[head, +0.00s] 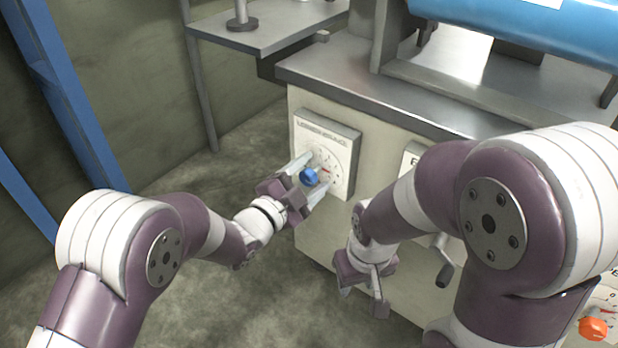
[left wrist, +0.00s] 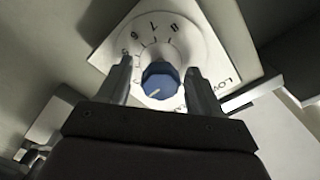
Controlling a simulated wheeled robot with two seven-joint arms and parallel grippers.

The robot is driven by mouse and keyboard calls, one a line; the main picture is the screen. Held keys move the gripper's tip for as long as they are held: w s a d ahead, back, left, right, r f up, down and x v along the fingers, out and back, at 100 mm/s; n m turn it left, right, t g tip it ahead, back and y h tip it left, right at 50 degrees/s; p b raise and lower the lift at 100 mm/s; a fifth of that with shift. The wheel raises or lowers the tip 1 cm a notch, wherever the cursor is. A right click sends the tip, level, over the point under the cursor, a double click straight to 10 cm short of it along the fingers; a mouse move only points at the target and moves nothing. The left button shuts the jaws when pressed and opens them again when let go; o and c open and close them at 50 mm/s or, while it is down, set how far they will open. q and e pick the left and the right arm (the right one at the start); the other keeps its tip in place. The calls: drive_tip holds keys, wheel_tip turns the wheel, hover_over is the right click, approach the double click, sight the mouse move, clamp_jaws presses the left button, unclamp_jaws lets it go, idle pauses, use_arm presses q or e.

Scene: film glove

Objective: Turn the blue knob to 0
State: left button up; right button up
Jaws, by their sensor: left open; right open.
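The blue knob (head: 309,176) sits on a white dial plate (head: 341,186) with lettering along its top, on the front of the machine. In the left wrist view, the knob (left wrist: 160,82) has a white line pointing to the picture's lower left. Printed digits such as 6, 7 and 8 show around the dial; the 0 cannot be made out. My left gripper (head: 308,172) is open, its fingers on either side of the knob. The left wrist view shows both fingers (left wrist: 158,70) apart from it. My right gripper (head: 363,294) is open and empty, lower and to the right.
The cream machine cabinet (head: 310,232) has a grey top (head: 330,70). A crank handle (head: 446,272) juts out near my right arm. An orange knob (head: 593,328) is at bottom right. A blue cylinder (head: 540,30) lies above. The floor (head: 200,180) left of the cabinet is clear.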

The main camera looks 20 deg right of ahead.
use_arm(q)
drive_tip(key=c, duration=1)
drive_tip(key=shift+c, duration=0.2)
drive_tip(key=n+p, duration=0.2)
drive_tip(key=shift+r+n+p, duration=0.2)
drive_tip(key=shift+n+p, duration=0.1)
drive_tip(key=shift+p, duration=0.05)
drive_tip(key=n+p, duration=0.5)
drive_tip(key=n, duration=0.1)
drive_tip(key=n+p, duration=0.3)
drive_tip(key=n, duration=0.2)
drive_tip(key=shift+w+a+n+p, duration=0.1)
drive_tip(key=shift+n+p, duration=0.25)
drive_tip(key=shift+n, duration=0.05)
drive_tip(key=shift+f+n+p, duration=0.1)
drive_tip(key=shift+n+p, duration=0.85)
drive_tip(key=shift+n, duration=0.95)
